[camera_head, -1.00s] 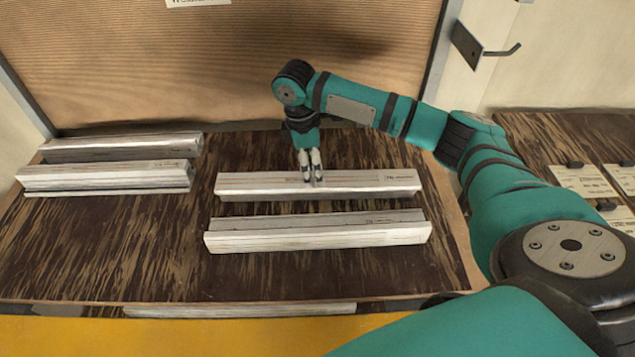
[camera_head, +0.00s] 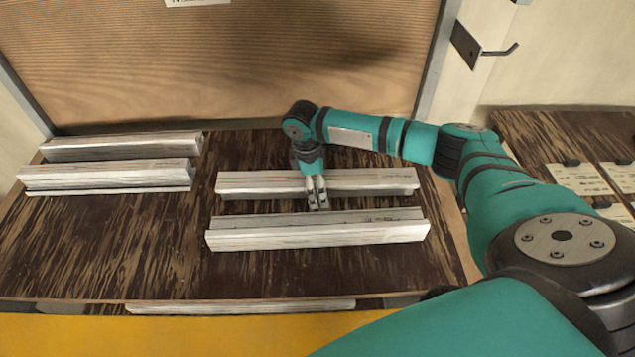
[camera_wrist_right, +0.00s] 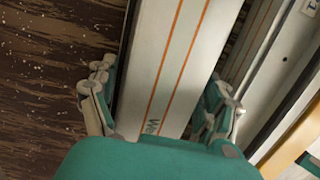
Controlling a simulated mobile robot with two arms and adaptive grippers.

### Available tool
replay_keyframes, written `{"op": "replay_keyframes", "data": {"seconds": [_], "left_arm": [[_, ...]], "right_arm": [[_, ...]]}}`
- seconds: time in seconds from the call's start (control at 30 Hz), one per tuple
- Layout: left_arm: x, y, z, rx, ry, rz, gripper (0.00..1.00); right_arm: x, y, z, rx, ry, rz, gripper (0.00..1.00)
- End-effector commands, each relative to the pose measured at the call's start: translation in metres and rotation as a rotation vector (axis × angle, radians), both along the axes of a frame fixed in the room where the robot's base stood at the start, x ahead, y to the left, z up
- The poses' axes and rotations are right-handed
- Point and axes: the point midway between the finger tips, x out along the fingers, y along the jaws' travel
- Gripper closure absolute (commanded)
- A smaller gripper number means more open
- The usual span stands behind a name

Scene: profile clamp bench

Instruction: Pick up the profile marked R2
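Two long pale profiles lie one behind the other right of the board's middle in the head view: a rear profile (camera_head: 375,183) and a front profile (camera_head: 280,238). Both carry small print that I cannot read, so I cannot tell which is marked R2. Contact is unclear. My left gripper is out of view.
Two more profiles (camera_head: 105,177) lie on the left of the dark wooden board (camera_head: 140,255). Another pale bar (camera_head: 240,306) shows below the front edge, above a yellow strip (camera_head: 100,328). Cards (camera_head: 580,178) lie on a surface at right. A hook (camera_head: 500,50) projects from the wall.

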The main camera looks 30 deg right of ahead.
Motion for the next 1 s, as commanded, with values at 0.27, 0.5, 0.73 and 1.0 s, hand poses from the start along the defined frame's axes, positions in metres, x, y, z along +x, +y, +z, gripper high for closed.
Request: {"op": "replay_keyframes", "data": {"seconds": [0.27,0.5,0.73,1.0], "left_arm": [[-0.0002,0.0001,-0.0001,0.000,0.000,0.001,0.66],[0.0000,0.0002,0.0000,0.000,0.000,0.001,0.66],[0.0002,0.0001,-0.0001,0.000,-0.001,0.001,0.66],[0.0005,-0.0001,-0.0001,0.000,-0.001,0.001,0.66]], "right_arm": [[-0.0001,0.0001,0.0004,0.000,0.000,0.000,0.53],[-0.0003,0.0001,0.0003,0.001,0.001,0.000,0.84],[-0.0007,0.0004,0.0000,0.001,0.003,0.000,1.00],[-0.0012,0.0007,-0.0006,0.001,0.004,0.000,1.00]]}}
